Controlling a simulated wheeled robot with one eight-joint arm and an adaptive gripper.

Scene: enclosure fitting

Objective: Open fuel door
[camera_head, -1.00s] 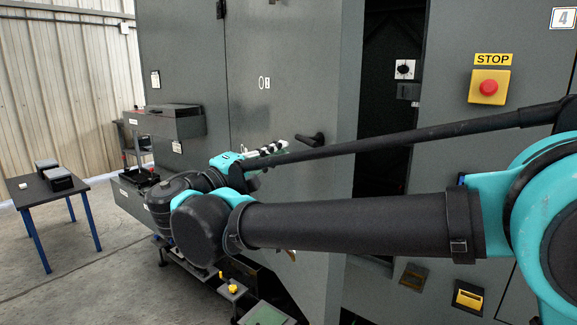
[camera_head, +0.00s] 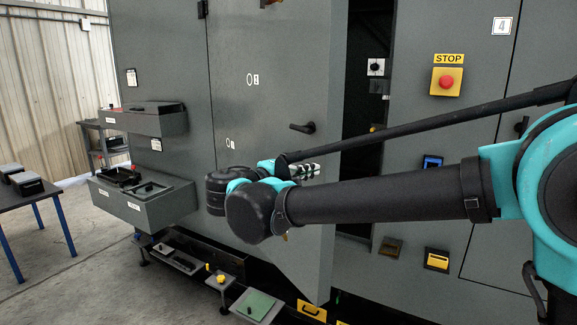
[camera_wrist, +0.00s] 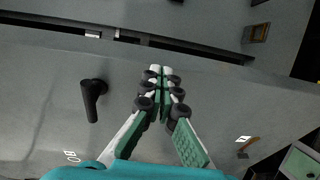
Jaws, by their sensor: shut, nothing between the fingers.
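A tall dark grey cabinet door (camera_head: 270,60) stands ajar, with a dark gap along its right edge in the head view. It carries a black lever handle (camera_head: 302,128), which also shows left of the fingers in the wrist view (camera_wrist: 92,98). No label in view names a fuel door. My gripper (camera_head: 312,170) is in front of this door, below the lever handle in the head view. In the wrist view my gripper (camera_wrist: 160,72) has its green-and-white fingers together and empty. I cannot tell whether the fingertips touch the door.
A fixed panel at right bears a yellow STOP box with a red button (camera_head: 446,82) and a yellow-fronted recess (camera_head: 437,260). Grey bins (camera_head: 145,200) project at left. A table (camera_head: 35,195) stands far left. Low stands, one with a green top (camera_head: 256,306), are below my arm.

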